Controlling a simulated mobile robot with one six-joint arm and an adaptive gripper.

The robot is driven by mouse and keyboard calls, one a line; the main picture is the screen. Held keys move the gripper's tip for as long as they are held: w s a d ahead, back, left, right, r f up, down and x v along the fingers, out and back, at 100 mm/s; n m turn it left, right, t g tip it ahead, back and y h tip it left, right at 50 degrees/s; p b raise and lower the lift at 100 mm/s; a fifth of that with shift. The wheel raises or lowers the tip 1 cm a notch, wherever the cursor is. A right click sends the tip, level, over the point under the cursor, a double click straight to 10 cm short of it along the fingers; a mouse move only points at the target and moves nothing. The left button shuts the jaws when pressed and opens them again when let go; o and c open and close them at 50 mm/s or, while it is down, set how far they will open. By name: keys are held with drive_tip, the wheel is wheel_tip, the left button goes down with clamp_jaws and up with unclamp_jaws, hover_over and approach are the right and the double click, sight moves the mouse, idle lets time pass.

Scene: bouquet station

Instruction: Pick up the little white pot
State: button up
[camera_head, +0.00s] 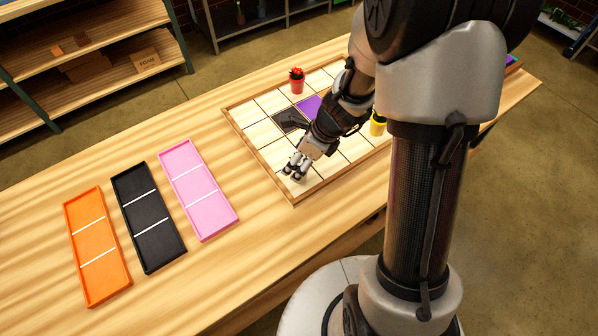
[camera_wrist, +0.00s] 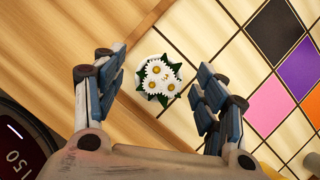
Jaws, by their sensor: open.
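The little white pot (camera_wrist: 142,66) shows from above in the wrist view, its rim mostly covered by white daisies with yellow centres and green leaves. It stands in a corner cell of the wooden-framed grid board (camera_head: 253,142). My gripper (camera_wrist: 160,79) is open, with one finger on each side of the pot and a visible gap to both. In the head view my gripper (camera_head: 295,168) points down over the board's near corner, and I cannot make out the pot there.
A red pot (camera_head: 297,86) stands at the board's far side and a yellow pot (camera_head: 377,127) at the right, partly behind my arm. Orange (camera_head: 85,222), black (camera_head: 134,192) and pink (camera_head: 182,165) trays lie to the left. Bare tabletop separates the trays from the board.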

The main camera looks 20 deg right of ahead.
drive_tip(key=b+x, duration=0.2)
drive_tip(key=x, duration=0.2)
drive_tip(key=shift+w+f+b, duration=0.1)
drive_tip(key=shift+f+b, duration=0.3)
drive_tip(key=shift+r, duration=0.1)
drive_tip(key=shift+c, duration=0.2)
drive_tip(key=c, duration=1.4)
